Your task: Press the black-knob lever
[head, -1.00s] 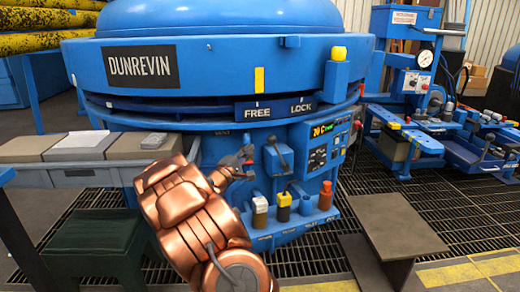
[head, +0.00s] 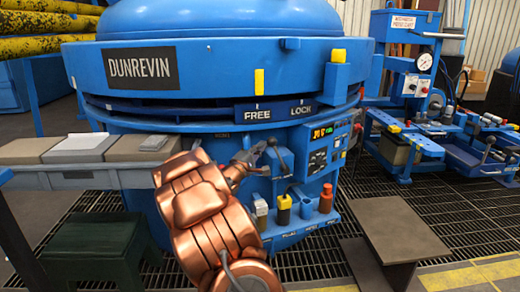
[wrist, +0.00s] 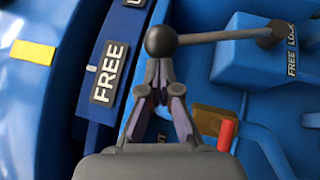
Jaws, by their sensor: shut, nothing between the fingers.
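The black-knob lever has a round black knob (wrist: 161,41) and a grey rod that runs right to a blue housing labelled FREE and LOCK (wrist: 245,60) in the wrist view. In the head view the lever housing (head: 279,164) is on the blue furnace front, below the FREE/LOCK plate. My gripper (wrist: 160,68) is shut and empty. Its fingertips point at the knob and overlap its lower edge in the wrist view; I cannot tell whether they touch. In the head view my gripper (head: 258,149) is just left of the lever, and my copper arm hides part of the furnace front.
A ledge with white, yellow and red-brown capped controls (head: 284,210) juts out below the lever. A display panel (head: 325,140) is to its right. A brown table (head: 400,228) stands at right, a dark green stool (head: 92,250) at left. Grated floor lies between.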

